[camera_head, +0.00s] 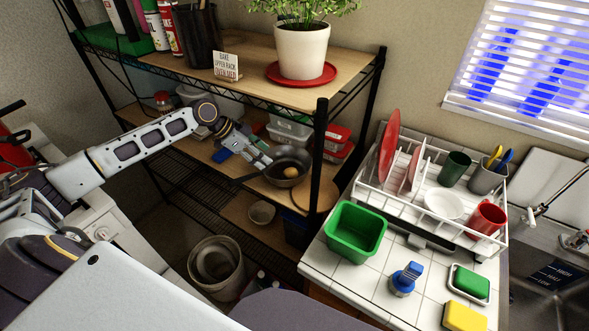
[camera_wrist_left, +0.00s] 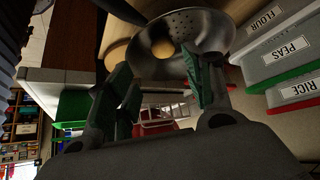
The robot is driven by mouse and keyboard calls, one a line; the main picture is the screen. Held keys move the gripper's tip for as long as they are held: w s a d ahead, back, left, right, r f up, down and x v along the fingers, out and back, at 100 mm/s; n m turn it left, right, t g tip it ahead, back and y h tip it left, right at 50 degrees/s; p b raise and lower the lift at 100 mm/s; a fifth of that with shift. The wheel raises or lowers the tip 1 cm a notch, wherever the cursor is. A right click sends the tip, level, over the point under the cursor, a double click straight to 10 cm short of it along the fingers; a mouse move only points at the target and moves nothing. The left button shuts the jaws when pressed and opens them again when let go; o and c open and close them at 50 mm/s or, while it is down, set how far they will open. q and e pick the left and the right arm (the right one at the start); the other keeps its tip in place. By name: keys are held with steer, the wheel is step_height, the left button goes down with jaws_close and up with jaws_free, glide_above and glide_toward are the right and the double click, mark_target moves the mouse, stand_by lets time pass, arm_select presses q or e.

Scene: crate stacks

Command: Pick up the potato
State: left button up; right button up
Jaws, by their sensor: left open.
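A yellow-brown potato (camera_head: 291,172) lies in a dark round pan-like vessel (camera_head: 304,160) on the middle shelf of the rack. In the left wrist view, the potato (camera_wrist_left: 162,48) shows beyond my fingertips, and the vessel's metal wall (camera_wrist_left: 205,24) has small holes. My left gripper (camera_head: 262,161) reaches in from the left and is at the vessel's left rim, apart from the potato. In the left wrist view, its two fingers (camera_wrist_left: 160,88) are spread with nothing between them. My right gripper is not in view.
Labelled food boxes (camera_wrist_left: 285,57) stand close to the vessel. The upper shelf (camera_head: 255,76) and a black rack post (camera_head: 319,140) are near my left arm. A green tub (camera_head: 340,245) and a dish rack (camera_head: 400,213) stand on the tiled counter at right.

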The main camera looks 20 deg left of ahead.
mark_target(287, 171)
arm_select(q)
steer(key=shift+w+r, duration=0.1)
steer(key=shift+w, duration=0.25)
steer(key=shift+p+x, duration=0.4)
steer(key=shift+x, duration=3.85)
steer(key=shift+d, duration=0.15)
steer(key=shift+p+x, duration=0.4)
steer(key=shift+x, duration=2.1)
steer(key=shift+d+r, duration=0.1)
